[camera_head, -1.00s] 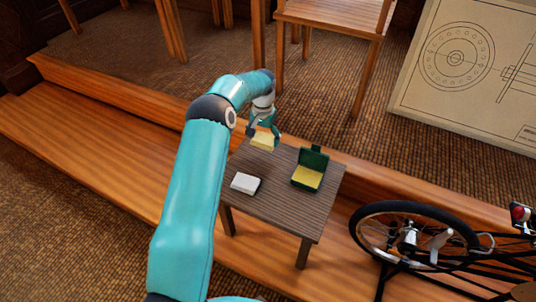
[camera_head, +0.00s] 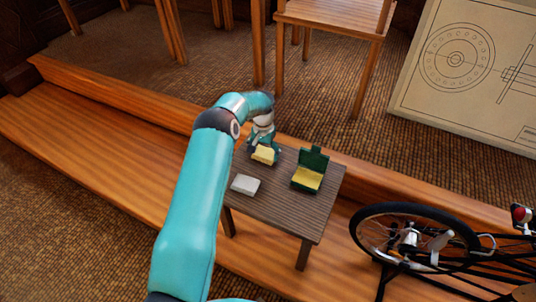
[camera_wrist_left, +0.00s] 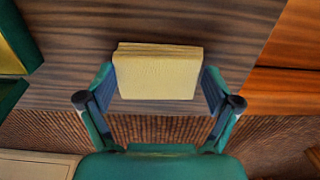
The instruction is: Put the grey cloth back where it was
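The grey cloth (camera_head: 245,185), a pale folded block, lies on the near left part of the small dark table (camera_head: 290,219). My left gripper (camera_head: 263,153) is at the table's far left corner, pointing down, shut on a folded yellow cloth (camera_head: 264,155). My right gripper is not in view.
An open green box (camera_head: 313,160) with a yellow piece (camera_head: 307,178) inside stands on the table's right side. A bicycle wheel (camera_head: 414,240) is to the right, a wooden chair (camera_head: 333,15) behind, and a drafting board (camera_head: 470,75) at the back right. The table's front part is clear.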

